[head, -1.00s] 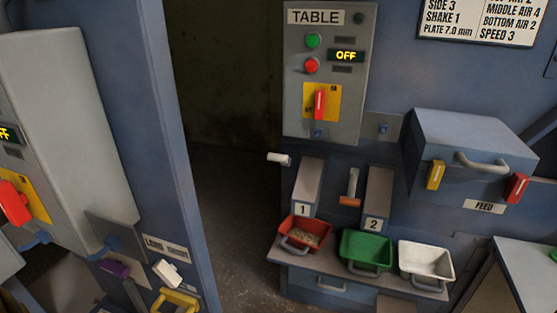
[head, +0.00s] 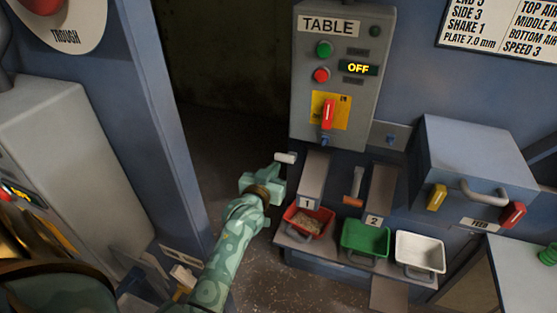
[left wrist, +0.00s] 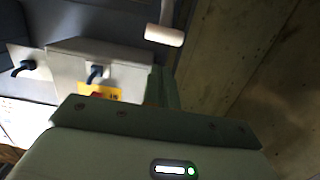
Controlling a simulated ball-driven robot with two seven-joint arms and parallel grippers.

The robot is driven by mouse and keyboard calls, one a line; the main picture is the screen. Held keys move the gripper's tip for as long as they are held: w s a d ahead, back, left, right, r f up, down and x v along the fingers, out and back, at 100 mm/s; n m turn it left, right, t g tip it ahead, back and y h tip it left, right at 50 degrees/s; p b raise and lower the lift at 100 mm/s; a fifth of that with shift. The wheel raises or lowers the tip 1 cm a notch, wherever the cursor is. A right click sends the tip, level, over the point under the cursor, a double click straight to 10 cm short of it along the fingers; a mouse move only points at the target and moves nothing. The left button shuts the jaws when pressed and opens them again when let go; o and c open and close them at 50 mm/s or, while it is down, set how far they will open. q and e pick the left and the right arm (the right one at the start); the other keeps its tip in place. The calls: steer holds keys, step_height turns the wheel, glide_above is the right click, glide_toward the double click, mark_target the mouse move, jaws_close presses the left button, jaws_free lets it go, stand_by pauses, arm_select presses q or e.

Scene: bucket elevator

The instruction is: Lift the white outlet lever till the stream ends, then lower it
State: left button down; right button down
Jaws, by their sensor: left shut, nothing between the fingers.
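The white lever (head: 285,157) sticks out to the left beside outlet chute 1 (head: 314,178), below the TABLE panel. Its white grip (left wrist: 163,35) also shows at the top of the left wrist view, on a pale arm. My left gripper (head: 270,180) is just below and left of the lever in the head view. It is shut and holds nothing. I cannot tell whether it touches the lever. The red tray (head: 296,230) under chute 1 holds grain. No falling stream can be made out. My right gripper is not in view.
A green tray (head: 364,254) and a white tray (head: 419,268) stand beside the red one. An orange-tipped lever (head: 353,200) hangs between the chutes. The TABLE panel (head: 369,109) reads OFF. A blue machine post (head: 164,130) stands left of a dark gap.

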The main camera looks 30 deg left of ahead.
mark_target(289, 157)
arm_select(q)
steer(key=b+x, duration=0.2)
steer(key=x, duration=0.6)
steer(key=shift+w, duration=0.4)
steer(key=shift+f, duration=0.1)
